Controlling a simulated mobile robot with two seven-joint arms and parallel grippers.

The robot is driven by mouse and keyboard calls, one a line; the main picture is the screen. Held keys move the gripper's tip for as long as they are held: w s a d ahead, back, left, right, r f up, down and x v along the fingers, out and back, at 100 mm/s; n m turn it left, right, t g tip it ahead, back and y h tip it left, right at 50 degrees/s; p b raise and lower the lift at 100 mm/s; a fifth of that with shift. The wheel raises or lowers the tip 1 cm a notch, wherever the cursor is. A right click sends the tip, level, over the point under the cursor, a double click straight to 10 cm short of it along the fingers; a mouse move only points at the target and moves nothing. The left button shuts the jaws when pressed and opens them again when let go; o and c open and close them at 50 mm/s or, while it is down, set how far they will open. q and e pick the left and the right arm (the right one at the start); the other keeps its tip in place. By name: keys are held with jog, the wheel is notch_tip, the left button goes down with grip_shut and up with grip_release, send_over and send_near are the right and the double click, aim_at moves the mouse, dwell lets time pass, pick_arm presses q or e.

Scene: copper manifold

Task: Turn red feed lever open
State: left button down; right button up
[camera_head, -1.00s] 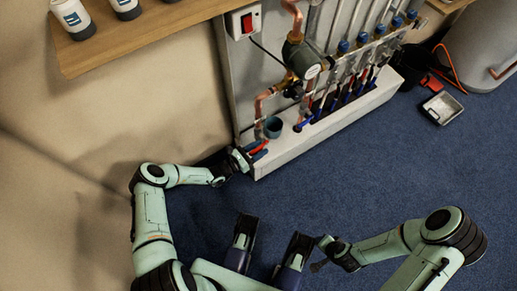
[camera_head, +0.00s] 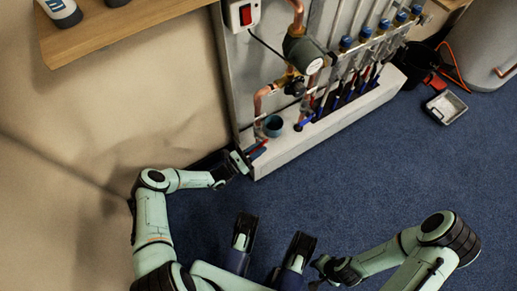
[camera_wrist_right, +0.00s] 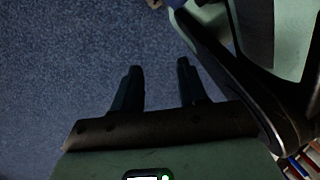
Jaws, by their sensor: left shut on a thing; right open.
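The red feed lever (camera_head: 259,145) shows as a small red bar at the lower left end of the copper manifold, low on the pale base ledge. My left gripper (camera_head: 246,158) is at this lever and shut on it, its fingers partly hiding it. The lever's exact angle is hard to make out. My right gripper (camera_head: 316,273) is over the blue floor, away from the manifold. In the right wrist view my right gripper (camera_wrist_right: 158,84) is open and empty, its two dark fingers apart over bare floor.
Copper pipes (camera_head: 258,103) and a round pump (camera_head: 303,52) rise above the ledge (camera_head: 330,125). A wooden shelf (camera_head: 140,31) juts out at upper left. A grey tray (camera_head: 446,107) lies at right. The middle floor is clear.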

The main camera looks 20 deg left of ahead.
pick_arm(q)
jog(key=shift+d+f+t+h+b, duration=0.1)
jog(key=shift+f+t+h+b, duration=0.35)
jog(key=shift+t, duration=0.25)
jog(key=shift+w+f+t, duration=0.1)
jog(key=shift+f+t, duration=0.05)
jog(key=shift+t, duration=0.25)
jog(key=shift+d+f+t+h, duration=0.15)
jog(key=shift+f+t+h, duration=0.05)
jog(key=shift+t+h, duration=0.4)
pick_arm(e)
jog(key=shift+s+d+f+g, duration=0.1)
jog(key=shift+s+f+g, duration=0.15)
jog(key=shift+s, duration=0.4)
jog(key=shift+s+d+f+g, duration=0.15)
jog(key=shift+s+f, duration=0.2)
jog(key=shift+s, duration=0.25)
pick_arm(q)
jog(key=shift+w+f+t+h, duration=0.1)
jog(key=shift+w+t+h, duration=0.05)
jog(key=shift+t+h, duration=0.15)
pick_arm(e)
jog(key=shift+a, duration=0.1)
pick_arm(q)
jog(key=c, duration=1)
grip_release()
jog(key=shift+c, duration=0.2)
